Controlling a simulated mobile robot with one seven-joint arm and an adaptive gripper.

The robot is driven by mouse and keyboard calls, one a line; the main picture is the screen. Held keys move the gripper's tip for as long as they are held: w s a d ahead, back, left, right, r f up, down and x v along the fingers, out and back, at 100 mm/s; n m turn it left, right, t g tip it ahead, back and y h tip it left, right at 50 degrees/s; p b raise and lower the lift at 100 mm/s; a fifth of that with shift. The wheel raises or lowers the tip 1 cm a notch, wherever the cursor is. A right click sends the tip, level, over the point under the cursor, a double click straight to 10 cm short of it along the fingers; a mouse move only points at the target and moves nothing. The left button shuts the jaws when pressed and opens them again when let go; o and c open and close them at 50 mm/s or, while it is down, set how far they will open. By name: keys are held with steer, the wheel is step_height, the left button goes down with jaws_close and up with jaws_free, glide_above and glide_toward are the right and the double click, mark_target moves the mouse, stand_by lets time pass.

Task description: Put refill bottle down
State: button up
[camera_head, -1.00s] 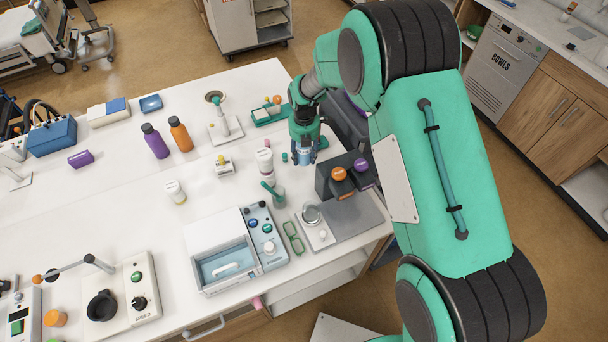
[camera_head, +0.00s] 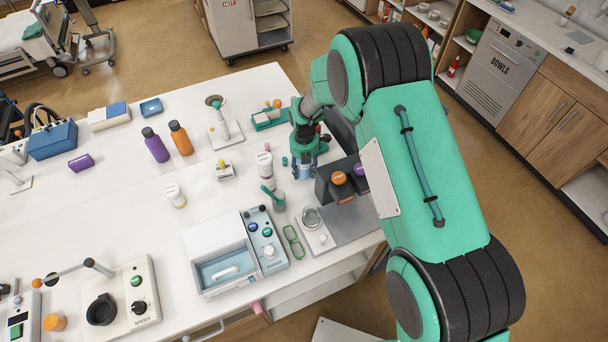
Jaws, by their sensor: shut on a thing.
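My gripper (camera_head: 304,168) is at the right part of the white table, pointing down. It is shut on a small pale blue bottle (camera_head: 305,173), which looks like the refill bottle and is partly hidden by the fingers. The bottle is upright, at or just above the tabletop; I cannot tell whether it touches. A small teal cap (camera_head: 284,161) lies to the left of my gripper.
A dark dispenser block (camera_head: 323,189) with orange and purple knobs stands close at the right. The white tabletop (camera_head: 120,205) has free room further left.

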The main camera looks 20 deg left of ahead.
steer(key=shift+f, duration=1.6)
steer(key=shift+f, duration=0.2)
steer(key=o, duration=1.5)
steer(key=shift+r, duration=0.15)
steer(key=shift+r, duration=6)
